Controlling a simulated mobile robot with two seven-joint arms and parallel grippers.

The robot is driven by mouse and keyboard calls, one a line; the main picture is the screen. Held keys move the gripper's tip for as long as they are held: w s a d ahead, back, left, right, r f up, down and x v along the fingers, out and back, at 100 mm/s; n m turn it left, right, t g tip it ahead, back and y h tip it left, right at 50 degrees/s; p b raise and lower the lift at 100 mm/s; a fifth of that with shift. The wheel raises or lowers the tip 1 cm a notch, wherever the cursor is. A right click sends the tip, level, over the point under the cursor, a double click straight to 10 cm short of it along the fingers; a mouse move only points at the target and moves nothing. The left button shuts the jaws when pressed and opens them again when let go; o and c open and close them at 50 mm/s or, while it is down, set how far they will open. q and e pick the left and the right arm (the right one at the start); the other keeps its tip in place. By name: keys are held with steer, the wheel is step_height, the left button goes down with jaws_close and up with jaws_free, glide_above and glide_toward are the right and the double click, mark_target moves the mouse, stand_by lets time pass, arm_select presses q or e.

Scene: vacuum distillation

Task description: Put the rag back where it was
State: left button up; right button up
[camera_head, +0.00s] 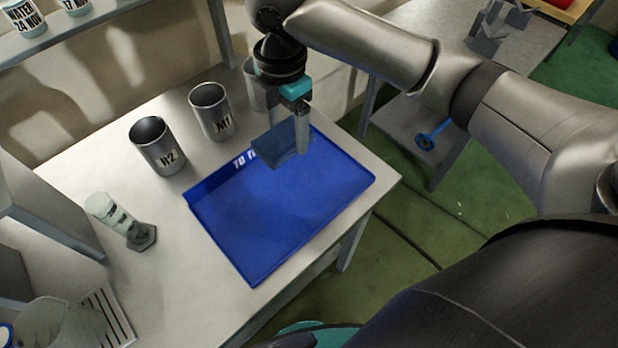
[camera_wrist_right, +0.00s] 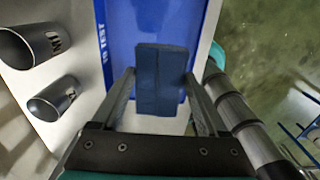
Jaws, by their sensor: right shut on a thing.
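The rag (camera_head: 281,142) is a dark blue folded cloth. My right gripper (camera_head: 298,132) points down and is shut on it, over the back part of a blue tray (camera_head: 290,215) marked with white lettering. In the right wrist view the rag (camera_wrist_right: 160,78) sits between the two fingers, with the blue tray (camera_wrist_right: 125,45) behind it. I cannot tell whether the rag touches the tray. My left gripper is not in view.
Metal cups N1 (camera_head: 211,112) and N2 (camera_head: 157,146) stand left of the tray; another cup is partly hidden behind my right gripper. A glass cylinder (camera_head: 118,217) stands further left on the table (camera_head: 185,250). The visible tray surface is otherwise bare.

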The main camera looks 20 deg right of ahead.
steer(key=b, duration=0.2)
glide_above(293, 196)
step_height(293, 196, down, 15)
steer(key=shift+s+r, duration=0.1)
steer(key=shift+f, duration=0.55)
step_height(293, 196, down, 4)
steer(key=shift+r+b, duration=0.1)
steer(key=shift+b, duration=0.35)
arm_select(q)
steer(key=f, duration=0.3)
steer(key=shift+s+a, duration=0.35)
arm_select(e)
steer(key=shift+r, duration=0.1)
steer(key=o, duration=1.2)
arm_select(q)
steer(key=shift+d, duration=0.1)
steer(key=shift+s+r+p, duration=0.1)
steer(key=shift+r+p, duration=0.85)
arm_select(e)
step_height(293, 196, up, 12)
steer(key=shift+r, duration=0.1)
